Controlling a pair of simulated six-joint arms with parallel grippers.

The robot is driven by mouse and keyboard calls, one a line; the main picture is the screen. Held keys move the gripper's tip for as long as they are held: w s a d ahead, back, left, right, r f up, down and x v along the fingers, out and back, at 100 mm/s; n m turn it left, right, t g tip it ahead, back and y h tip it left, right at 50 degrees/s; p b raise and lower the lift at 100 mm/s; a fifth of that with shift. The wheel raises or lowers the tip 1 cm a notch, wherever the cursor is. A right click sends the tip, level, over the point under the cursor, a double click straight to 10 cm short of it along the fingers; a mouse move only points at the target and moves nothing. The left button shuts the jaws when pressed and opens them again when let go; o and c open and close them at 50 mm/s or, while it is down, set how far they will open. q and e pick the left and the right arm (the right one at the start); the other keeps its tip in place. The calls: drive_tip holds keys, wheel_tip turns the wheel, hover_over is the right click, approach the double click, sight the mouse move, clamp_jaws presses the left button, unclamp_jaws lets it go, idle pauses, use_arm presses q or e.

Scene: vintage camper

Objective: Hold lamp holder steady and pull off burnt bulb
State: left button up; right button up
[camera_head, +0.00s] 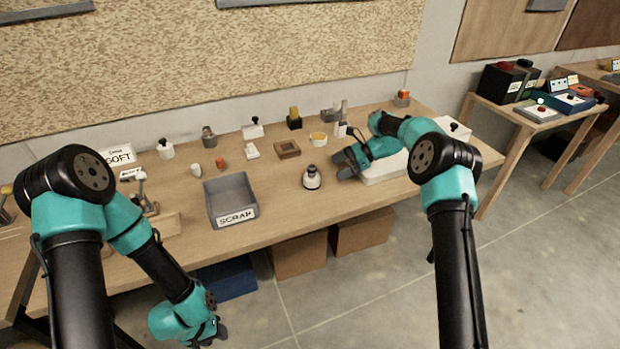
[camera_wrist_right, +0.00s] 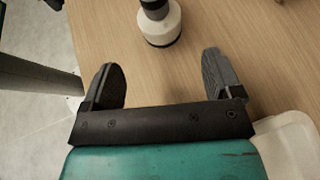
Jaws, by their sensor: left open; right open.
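The lamp holder (camera_head: 312,183) is a small round white piece with a dark collar, standing upright on the wooden table right of the grey bin. In the right wrist view the lamp holder (camera_wrist_right: 161,28) stands just beyond my fingers; its top is cut off by the frame edge. A small top piece, perhaps the burnt bulb (camera_head: 311,169), sits on it; I cannot make out its details. My right gripper (camera_head: 341,166) is open and empty, just right of the holder and apart from it. My left gripper (camera_head: 208,334) hangs open and empty in front of the table's front edge, low and far from the holder.
A grey bin marked SCRAP (camera_head: 229,188) stands left of the holder. A white tray (camera_head: 385,170) lies beneath my right arm. Several small parts line the table's back. Cardboard boxes (camera_head: 300,255) and a blue box (camera_head: 228,279) sit below. Bare table surrounds the holder's front.

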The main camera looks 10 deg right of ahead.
sight(315, 178)
drive_tip(key=shift+x, duration=5)
